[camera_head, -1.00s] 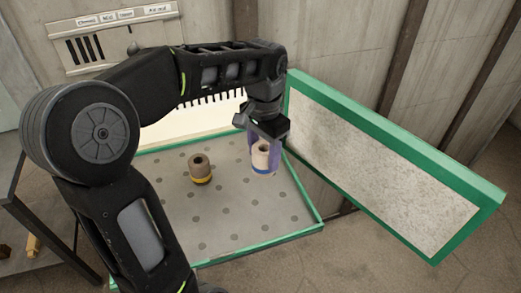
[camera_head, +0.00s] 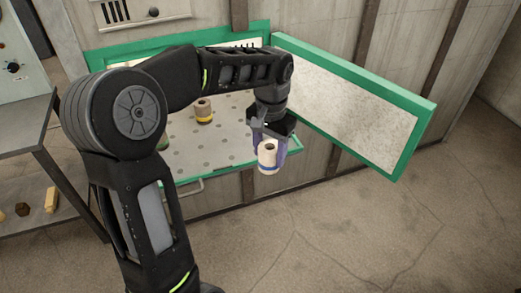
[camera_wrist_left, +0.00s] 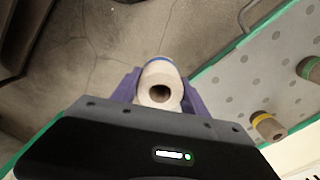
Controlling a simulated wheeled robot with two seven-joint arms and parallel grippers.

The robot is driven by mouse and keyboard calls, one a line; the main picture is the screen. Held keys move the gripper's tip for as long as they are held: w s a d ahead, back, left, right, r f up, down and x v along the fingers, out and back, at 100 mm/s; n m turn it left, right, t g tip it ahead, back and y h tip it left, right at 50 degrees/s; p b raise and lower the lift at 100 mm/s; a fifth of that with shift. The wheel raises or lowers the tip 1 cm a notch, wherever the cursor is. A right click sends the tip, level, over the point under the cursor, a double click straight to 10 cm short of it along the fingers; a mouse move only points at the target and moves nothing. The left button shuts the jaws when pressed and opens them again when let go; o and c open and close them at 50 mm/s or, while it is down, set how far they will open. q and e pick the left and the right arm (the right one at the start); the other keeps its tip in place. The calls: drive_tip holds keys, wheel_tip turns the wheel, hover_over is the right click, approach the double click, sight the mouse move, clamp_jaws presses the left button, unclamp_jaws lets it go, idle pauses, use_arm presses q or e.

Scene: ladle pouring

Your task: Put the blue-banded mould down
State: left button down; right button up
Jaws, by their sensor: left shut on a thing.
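My left gripper (camera_head: 267,155) is shut on the blue-banded mould (camera_head: 267,153), a pale hollow cylinder with a blue band near its lower end. The purple fingers grip it on both sides, and it is held roughly upright in the air. In the head view it overlaps the front edge of the perforated plate. In the left wrist view the mould (camera_wrist_left: 160,84) sits between the fingers with its hole facing the camera, and bare floor shows behind it. My right gripper is not in view.
A yellow-banded mould (camera_head: 203,111) stands on the green-rimmed perforated plate (camera_head: 216,152). A green-banded mould (camera_wrist_left: 310,69) stands there too, mostly behind my arm in the head view. An open green-framed door (camera_head: 350,105) is at right. A shelf (camera_head: 28,133) is at left.

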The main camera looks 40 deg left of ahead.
use_arm(q)
drive_tip(key=shift+n, duration=0.3)
drive_tip(key=f, duration=0.1)
drive_tip(key=w+f, duration=0.1)
drive_tip(key=f, duration=0.1)
drive_tip(key=w+d+f, duration=0.1)
drive_tip(key=shift+w+d+f, duration=0.1)
drive_tip(key=shift+w+f, duration=0.05)
drive_tip(key=d+f, duration=0.5)
drive_tip(key=f, duration=0.3)
drive_tip(key=d+f, duration=0.5)
drive_tip(key=f, duration=0.4)
drive_tip(key=shift+d, duration=0.2)
